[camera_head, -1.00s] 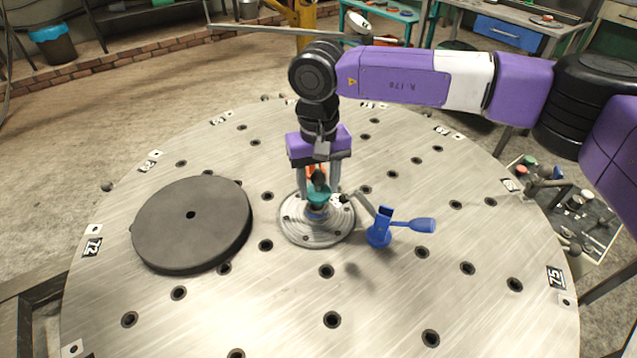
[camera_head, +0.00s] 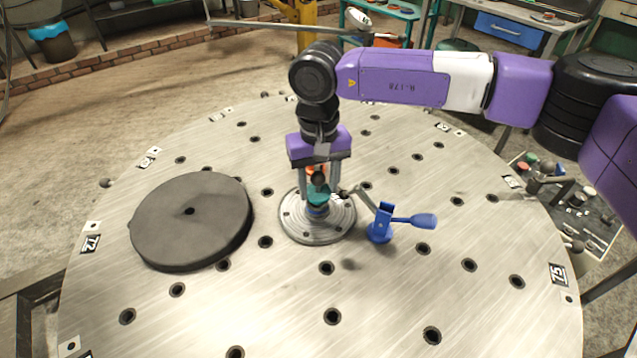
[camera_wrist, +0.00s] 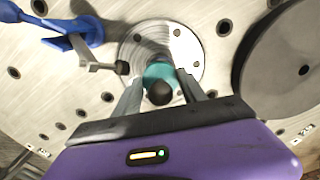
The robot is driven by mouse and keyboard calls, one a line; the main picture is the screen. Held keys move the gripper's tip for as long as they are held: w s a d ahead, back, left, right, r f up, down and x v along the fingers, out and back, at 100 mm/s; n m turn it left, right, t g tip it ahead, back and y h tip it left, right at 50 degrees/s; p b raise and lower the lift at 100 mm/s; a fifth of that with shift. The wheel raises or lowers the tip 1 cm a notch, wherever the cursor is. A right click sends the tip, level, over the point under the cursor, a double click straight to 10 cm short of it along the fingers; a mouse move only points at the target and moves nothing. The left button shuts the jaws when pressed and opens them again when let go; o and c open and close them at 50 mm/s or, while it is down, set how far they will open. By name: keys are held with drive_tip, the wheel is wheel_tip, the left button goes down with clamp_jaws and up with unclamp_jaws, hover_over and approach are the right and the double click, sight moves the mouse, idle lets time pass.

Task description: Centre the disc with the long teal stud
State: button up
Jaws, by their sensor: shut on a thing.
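The silver disc (camera_head: 295,229) lies flat on the round metal table, with small holes around its face. A teal stud (camera_head: 319,197) with a dark round knob on top stands upright at the disc's middle. It also shows in the wrist view (camera_wrist: 160,72). My gripper (camera_head: 319,190) points down over the disc, its two fingers shut on the stud from both sides. The stud's lower end is hidden, so I cannot tell how deep it sits. A blue toggle clamp (camera_head: 380,232) stands at the disc's right, its metal arm reaching toward the disc's edge; I cannot tell whether it touches.
A thick dark grey disc (camera_head: 192,245) with a centre hole lies on the table to the left. The table (camera_head: 270,310) has many dark holes and numbered tags near its rim. Its front part is clear. A side tray with small parts (camera_head: 590,215) stands beyond the right edge.

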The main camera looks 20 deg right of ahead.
sight(321, 174)
drive_tip(key=shift+f+b, duration=0.4)
drive_tip(key=shift+f, duration=0.2)
idle(0.7)
drive_tip(key=shift+s+d, duration=0.1)
drive_tip(key=shift+d, duration=0.25)
idle(1.5)
drive_tip(key=shift+a+f+b, duration=0.1)
drive_tip(key=shift+f+b, duration=0.25)
drive_tip(key=shift+f, duration=0.05)
idle(1.1)
drive_tip(key=o, duration=1.1)
drive_tip(key=shift+r, duration=0.15)
drive_tip(key=shift+r+p, duration=2.25)
drive_tip(key=shift+r, duration=1.4)
